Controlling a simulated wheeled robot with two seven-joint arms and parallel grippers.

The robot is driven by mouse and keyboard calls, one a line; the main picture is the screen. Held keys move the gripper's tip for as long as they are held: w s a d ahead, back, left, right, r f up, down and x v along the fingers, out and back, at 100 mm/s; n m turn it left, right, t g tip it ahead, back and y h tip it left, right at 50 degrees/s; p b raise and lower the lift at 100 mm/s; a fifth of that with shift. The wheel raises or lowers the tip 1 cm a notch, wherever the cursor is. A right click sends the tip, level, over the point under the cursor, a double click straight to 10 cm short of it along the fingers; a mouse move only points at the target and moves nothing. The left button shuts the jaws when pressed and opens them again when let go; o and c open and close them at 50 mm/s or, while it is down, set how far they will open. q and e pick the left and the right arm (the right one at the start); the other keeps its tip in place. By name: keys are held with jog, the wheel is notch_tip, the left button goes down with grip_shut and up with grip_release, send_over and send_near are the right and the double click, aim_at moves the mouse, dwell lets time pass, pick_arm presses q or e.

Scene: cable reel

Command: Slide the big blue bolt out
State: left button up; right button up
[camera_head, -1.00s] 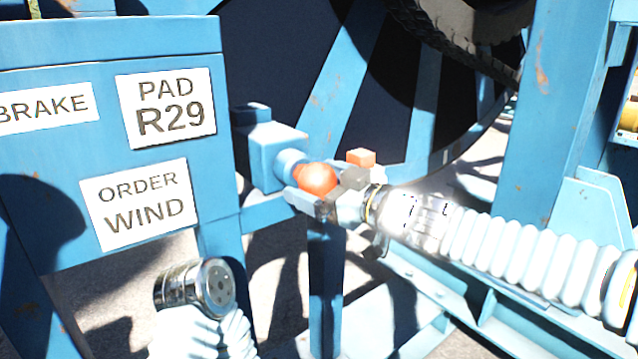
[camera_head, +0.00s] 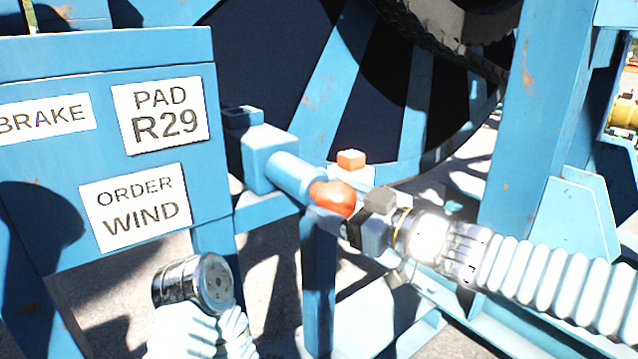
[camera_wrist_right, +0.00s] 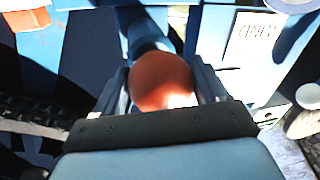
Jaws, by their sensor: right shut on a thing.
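The big blue bolt (camera_head: 292,176) is a thick blue rod coming out of a square blue housing (camera_head: 268,150) on the frame. An orange-red round knob (camera_head: 333,198) sits at its outer end. My right gripper (camera_head: 335,203) is shut on the knob, its arm coming in from the right. In the right wrist view the knob (camera_wrist_right: 161,82) sits between the two fingers, with the blue rod (camera_wrist_right: 147,36) running away behind it. My left arm shows at the bottom left of the head view, its end (camera_head: 195,283) low beside the panel; its gripper fingers do not show.
A blue box panel (camera_head: 150,60) with labels BRAKE, PAD R29 and ORDER WIND stands at the left. A blue post (camera_head: 520,120) rises at the right. A dark reel with blue spokes (camera_head: 330,75) is behind. A small orange block (camera_head: 351,160) sits just beyond the knob.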

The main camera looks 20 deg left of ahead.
aim_at(351, 211)
jog(key=v, duration=0.3)
jog(key=shift+s+a+r+p, duration=0.1)
jog(key=shift+s+a+p, duration=0.1)
jog(key=shift+p, duration=0.1)
jog(key=shift+f, duration=0.2)
jog(key=o, duration=1.4)
jog(key=shift+s+d, duration=0.1)
jog(key=shift+d, duration=0.05)
jog(key=shift+r, duration=0.1)
jog(key=p+v, duration=0.1)
jog(key=v, duration=1.3)
